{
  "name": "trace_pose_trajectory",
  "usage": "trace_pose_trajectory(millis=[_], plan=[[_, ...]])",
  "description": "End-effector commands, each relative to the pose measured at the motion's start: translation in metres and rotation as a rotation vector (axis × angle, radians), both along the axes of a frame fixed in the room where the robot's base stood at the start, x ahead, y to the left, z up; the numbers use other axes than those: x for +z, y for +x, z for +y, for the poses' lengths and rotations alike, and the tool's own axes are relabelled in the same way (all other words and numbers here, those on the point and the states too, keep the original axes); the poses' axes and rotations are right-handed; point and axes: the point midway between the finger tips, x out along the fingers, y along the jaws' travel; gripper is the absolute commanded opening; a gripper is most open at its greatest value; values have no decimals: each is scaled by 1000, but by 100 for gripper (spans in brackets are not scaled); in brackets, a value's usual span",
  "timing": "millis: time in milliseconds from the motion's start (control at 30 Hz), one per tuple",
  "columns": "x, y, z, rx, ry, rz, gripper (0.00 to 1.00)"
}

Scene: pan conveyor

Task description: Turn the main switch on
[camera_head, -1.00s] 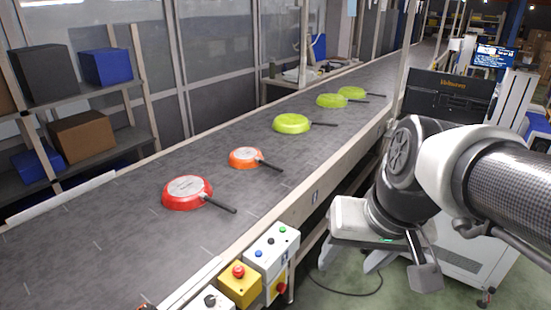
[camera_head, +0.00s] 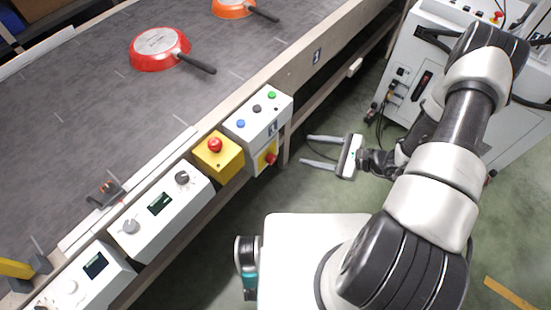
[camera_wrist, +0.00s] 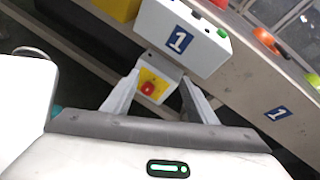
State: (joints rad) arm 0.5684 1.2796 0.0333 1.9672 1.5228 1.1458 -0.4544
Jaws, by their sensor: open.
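The main switch appears to be the red knob (camera_head: 271,158) on a yellow plate, on the side of the white button box (camera_head: 244,128) at the conveyor's edge. In the wrist view the red knob (camera_wrist: 148,88) sits below the box marked "1", between my two fingers as seen there. My gripper (camera_head: 306,150) is open and empty, its fingers pointing left toward the knob with a gap between. In the wrist view my gripper (camera_wrist: 160,82) shows both fingers apart. I cannot tell the knob's turned position.
A yellow box with a red emergency button (camera_head: 215,145) stands beside the button box. White control boxes (camera_head: 160,205) with dials line the conveyor's near edge. A red pan (camera_head: 158,48) and an orange pan (camera_head: 233,8) lie on the belt. A white cabinet (camera_head: 440,75) stands at the right.

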Motion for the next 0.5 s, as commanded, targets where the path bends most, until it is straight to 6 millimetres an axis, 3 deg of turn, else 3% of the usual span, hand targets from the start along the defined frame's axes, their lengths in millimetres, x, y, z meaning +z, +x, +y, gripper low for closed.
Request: trace_pose_trajectory(millis=[33, 100, 200, 300, 500], plan=[[-35, -8, -1, -72, 33, 42, 52], [-66, -15, -4, -154, 58, 79, 52], [-97, -24, -5, -239, 81, 119, 52], [-114, -30, -6, -286, 90, 140, 52], [-126, -23, 6, -302, 95, 147, 52]])
